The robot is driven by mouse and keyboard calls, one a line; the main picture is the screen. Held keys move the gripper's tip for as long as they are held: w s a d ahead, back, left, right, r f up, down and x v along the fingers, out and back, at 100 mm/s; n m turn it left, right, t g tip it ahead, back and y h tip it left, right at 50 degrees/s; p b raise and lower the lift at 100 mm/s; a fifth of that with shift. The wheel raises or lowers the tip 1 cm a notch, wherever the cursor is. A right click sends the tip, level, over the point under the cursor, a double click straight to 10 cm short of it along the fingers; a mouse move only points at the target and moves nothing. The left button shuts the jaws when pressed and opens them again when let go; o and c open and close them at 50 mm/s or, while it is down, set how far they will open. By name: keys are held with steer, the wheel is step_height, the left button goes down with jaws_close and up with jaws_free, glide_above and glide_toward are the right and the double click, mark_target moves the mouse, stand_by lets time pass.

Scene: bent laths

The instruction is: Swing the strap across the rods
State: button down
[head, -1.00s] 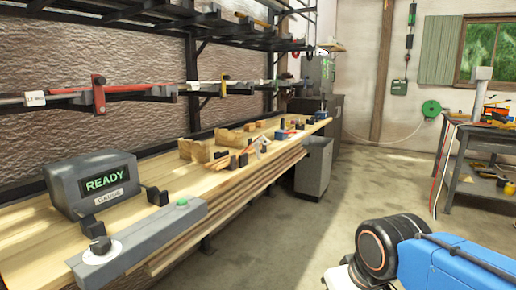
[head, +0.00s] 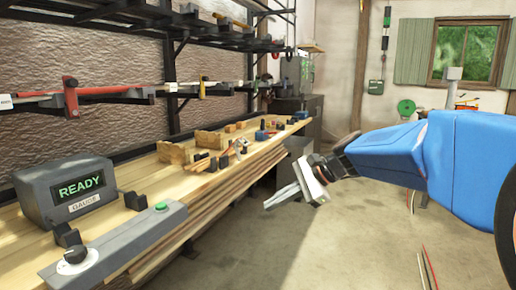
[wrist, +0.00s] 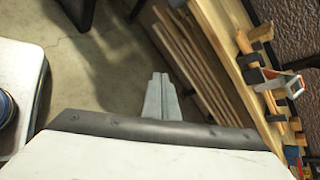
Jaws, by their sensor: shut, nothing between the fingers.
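A red bar with an upright red block (head: 71,97), which looks like the strap, lies lengthwise along the wall rack at the left. Long thin rods (head: 130,92) run along the rack's dark arms beside it; they are too small to tell apart. My gripper (head: 268,205) is shut and empty. It hangs in front of the bench's edge, to the right of and lower than the red bar, well apart from it. In the wrist view my closed grey fingers (wrist: 160,76) point over the floor beside the bench. Neither the red bar nor the rods show there.
The wooden bench (head: 110,222) carries a grey gauge box (head: 78,190) reading READY, a grey bar with a knob and green button (head: 160,208), wooden blocks (head: 208,141) and small clamps. Laths (wrist: 185,50) lie under its edge. The floor (head: 350,240) at right is open.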

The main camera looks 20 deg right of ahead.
steer(key=w+d+r+m+t+y, duration=0.2)
steer(key=w+d+r+m, duration=0.35)
steer(key=w, duration=0.25)
steer(key=m+t+y, duration=0.1)
steer(key=m+t, duration=0.2)
glide_toward(248, 144)
steer(key=w+a+f, duration=0.3)
steer(key=a, duration=0.1)
steer(key=shift+w+a+r, duration=0.15)
steer(key=shift+w+r, duration=0.05)
steer(key=shift+w, duration=0.25)
steer(key=shift+r, duration=0.1)
steer(key=shift+w+a+r+g, duration=0.1)
steer(key=shift+w+r+g, duration=0.05)
steer(key=shift+r+g, duration=0.2)
steer(key=shift+a+r+h, duration=0.1)
steer(key=shift+r+h, duration=0.25)
steer(key=shift+h, duration=0.05)
